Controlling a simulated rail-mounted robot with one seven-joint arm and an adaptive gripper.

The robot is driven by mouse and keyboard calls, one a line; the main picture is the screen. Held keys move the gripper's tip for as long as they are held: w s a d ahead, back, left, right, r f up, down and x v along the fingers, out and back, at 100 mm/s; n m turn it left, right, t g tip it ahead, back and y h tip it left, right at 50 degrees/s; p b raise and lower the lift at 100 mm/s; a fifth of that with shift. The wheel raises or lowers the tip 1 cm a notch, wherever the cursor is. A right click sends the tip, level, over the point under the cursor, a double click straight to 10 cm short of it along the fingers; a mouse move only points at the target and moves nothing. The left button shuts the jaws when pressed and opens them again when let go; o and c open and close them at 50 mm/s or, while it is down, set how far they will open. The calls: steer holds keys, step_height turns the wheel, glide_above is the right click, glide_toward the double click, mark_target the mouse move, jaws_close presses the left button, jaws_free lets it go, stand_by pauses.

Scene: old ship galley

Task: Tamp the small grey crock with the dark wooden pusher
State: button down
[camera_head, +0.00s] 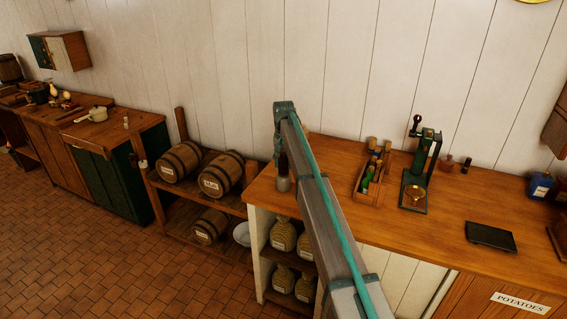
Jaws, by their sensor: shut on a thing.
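The small grey crock (284,185) stands at the left end of the wooden counter, just left of my arm. A dark upright piece, which looks like the dark wooden pusher (283,164), is directly above it. Its lower end meets the crock's mouth in the picture; I cannot tell how far inside it is. My gripper (279,151) hangs down from the arm's end and is shut on the pusher's upper part. The fingers are small and partly hidden by my arm.
To the right on the counter (455,203) are a wooden rack of bottles (372,172), a green press (418,175) and a black tray (491,236). Barrels (222,174) lie on a lower shelf at left. Sacks (284,235) sit under the counter.

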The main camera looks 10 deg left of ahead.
mark_target(284, 153)
steer(key=shift+r+p, duration=1.2)
steer(key=shift+r, duration=2.15)
